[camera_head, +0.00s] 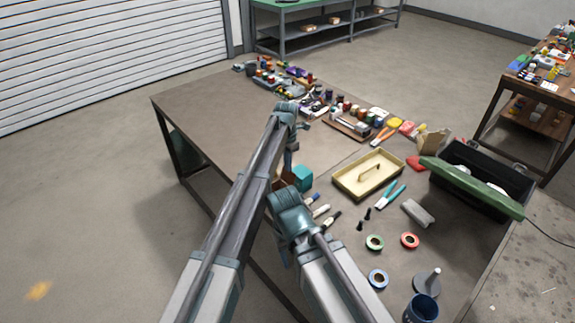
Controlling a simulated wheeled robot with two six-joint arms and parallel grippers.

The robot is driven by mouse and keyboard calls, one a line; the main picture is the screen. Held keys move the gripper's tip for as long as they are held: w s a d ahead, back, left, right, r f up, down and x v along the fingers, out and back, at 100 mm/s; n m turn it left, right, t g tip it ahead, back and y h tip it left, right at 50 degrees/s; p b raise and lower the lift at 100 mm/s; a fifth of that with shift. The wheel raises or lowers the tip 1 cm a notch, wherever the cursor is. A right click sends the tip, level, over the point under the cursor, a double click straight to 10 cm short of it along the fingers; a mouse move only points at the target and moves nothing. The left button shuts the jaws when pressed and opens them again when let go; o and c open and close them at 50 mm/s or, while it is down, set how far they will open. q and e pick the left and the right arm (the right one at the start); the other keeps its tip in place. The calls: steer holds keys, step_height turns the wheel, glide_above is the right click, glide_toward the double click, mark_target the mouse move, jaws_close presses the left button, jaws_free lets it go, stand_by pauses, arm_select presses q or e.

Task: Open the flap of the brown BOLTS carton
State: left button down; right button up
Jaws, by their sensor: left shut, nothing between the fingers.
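A small brown patch (288,179), which may be part of the BOLTS carton, shows between my two arms, beside a teal box (303,177). My arms cover most of it, and no lettering or flap can be made out. My left arm reaches over the table and bends down at its far end. My left gripper (290,166) is small and partly hidden there, close to the brown patch; it is shut and empty. Whether it touches the patch cannot be told. My right arm bends in front of the patch; its gripper does not show.
A black toolbox with a green lid (470,188) and a tan open box (434,140) stand right. Bottles and parts crowd the back edge. The table's left part is bare.

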arm_select(q)
steer(key=shift+r, duration=0.1)
arm_select(e)
steer(key=shift+r, duration=0.1)
arm_select(q)
steer(key=shift+r+p, duration=0.75)
steer(key=shift+p, duration=0.1)
arm_select(e)
steer(key=shift+r, duration=0.7)
